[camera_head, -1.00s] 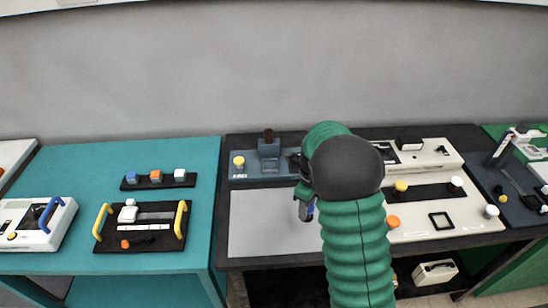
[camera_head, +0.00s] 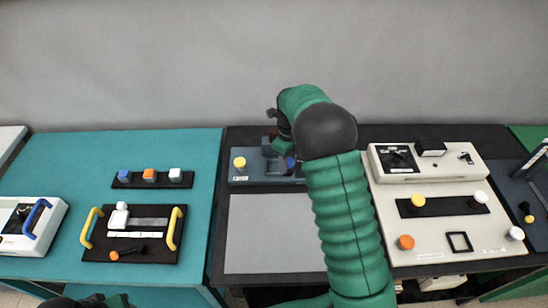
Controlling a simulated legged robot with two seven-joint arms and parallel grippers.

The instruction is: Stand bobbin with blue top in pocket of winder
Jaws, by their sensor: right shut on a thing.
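The winder (camera_head: 240,181) is a low blue-grey unit at the back of the dark middle table, with a yellow knob on its left and a raised block in its middle. My right gripper (camera_head: 287,146) is over the right part of the winder, partly hidden by my own green arm. It is shut on the bobbin with blue top (camera_head: 291,162), of which only a small blue patch shows. The pocket is hidden, and I cannot tell whether the bobbin touches the winder. Only a dark and green bit of my left arm shows at the bottom left edge.
A grey mat (camera_head: 262,235) lies clear in front of the winder. A cream panel (camera_head: 440,215) with coloured knobs stands to the right. The teal table (camera_head: 50,170) at left holds a black tray (camera_head: 140,240) with yellow handles and a strip with several cubes.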

